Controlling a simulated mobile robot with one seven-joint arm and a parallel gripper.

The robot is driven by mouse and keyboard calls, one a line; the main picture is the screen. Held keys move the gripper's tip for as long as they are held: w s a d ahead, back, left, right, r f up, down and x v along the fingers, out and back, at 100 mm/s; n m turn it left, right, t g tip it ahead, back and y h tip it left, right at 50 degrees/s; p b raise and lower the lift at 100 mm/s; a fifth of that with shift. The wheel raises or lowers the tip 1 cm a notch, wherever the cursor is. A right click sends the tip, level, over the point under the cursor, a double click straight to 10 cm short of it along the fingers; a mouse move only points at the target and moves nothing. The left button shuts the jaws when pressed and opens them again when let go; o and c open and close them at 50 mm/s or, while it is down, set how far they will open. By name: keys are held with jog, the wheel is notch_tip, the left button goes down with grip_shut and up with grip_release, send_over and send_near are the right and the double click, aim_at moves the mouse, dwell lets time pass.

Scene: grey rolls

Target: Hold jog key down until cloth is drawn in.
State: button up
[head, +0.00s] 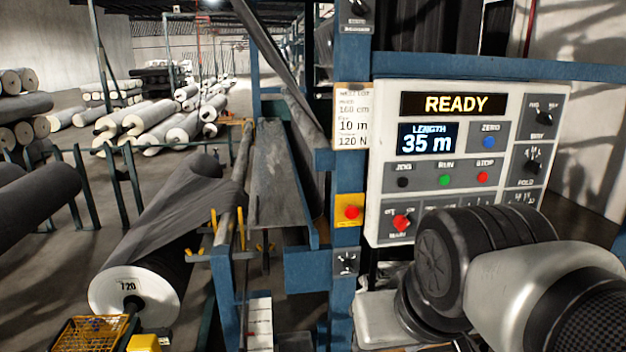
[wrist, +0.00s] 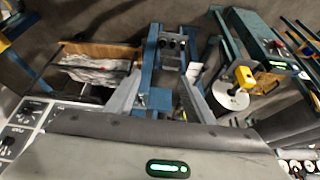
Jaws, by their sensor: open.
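The jog key is a black round button (head: 403,183) at the left of the JOG, RUN, STOP row on the white control panel (head: 378,210). It looks uncovered. The panel's display (head: 456,104) reads READY, and the length display (head: 428,138) reads 35 m. Dark grey cloth (head: 185,205) runs from the roll marked 720 (head: 135,287) up to the machine. My gripper (wrist: 160,77) shows in the wrist view as two grey fingers spread apart with nothing between them. In the head view my arm is at the lower right, below the panel, and its fingers are hidden.
A red button on a yellow plate (head: 351,211) sits left of the panel on the blue post. Green RUN (head: 445,180), red STOP (head: 482,178) and blue ZERO (head: 489,143) buttons are close by. My arm covers the panel's lower right. The space before its upper half is clear.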

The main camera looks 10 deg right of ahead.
jog(key=shift+c, duration=0.5)
grip_shut()
dwell(1.1)
